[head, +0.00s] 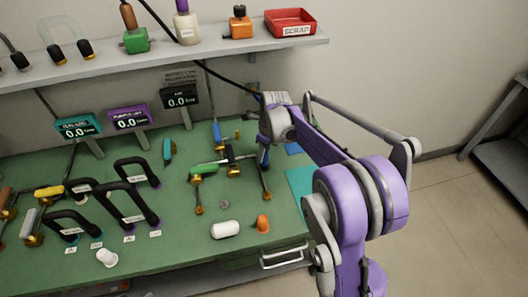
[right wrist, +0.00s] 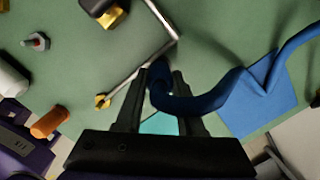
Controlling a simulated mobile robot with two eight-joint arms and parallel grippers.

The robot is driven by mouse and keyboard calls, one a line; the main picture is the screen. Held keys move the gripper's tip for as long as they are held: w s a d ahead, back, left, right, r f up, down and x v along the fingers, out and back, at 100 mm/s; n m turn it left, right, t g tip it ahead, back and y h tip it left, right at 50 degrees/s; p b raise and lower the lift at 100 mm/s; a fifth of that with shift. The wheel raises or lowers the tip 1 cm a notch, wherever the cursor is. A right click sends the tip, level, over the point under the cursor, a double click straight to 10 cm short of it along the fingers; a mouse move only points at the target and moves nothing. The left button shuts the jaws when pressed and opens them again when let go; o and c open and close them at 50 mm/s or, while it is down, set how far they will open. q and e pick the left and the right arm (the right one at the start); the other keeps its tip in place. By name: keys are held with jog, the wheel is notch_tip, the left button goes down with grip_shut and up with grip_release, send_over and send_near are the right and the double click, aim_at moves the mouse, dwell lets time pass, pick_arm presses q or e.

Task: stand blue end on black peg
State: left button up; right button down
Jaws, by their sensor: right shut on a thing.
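My right gripper (head: 265,156) hangs over the right part of the green bench. In the right wrist view its two dark fingers (right wrist: 162,88) are shut on the end of a thick blue cable (right wrist: 205,103), which curves away to the right. The held end is partly hidden between the fingers; in the head view only a little blue shows there. A black upright piece with a brass base (head: 229,155) stands left of the gripper, apart from it; I cannot tell whether it is the black peg. My left gripper is not in view.
A metal rod with a brass end (right wrist: 103,100) lies close left of the fingers. A white cylinder (head: 225,230) and an orange piece (head: 263,223) are at the bench front. Black handle-shaped pieces (head: 125,205) stand at left. A shelf (head: 180,55) with a red scrap bin (head: 290,21) is above.

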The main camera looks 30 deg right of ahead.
jog(key=shift+f+b, duration=0.3)
jog(key=shift+f, duration=0.2)
jog(key=shift+c, duration=2.2)
grip_release()
notch_tip(320, 180, up, 11)
jog(key=s, duration=0.1)
jog(key=shift+s+d+p, duration=0.2)
jog(key=shift+d+p, duration=0.15)
jog(key=shift+d, duration=0.05)
jog(key=shift+f, duration=0.1)
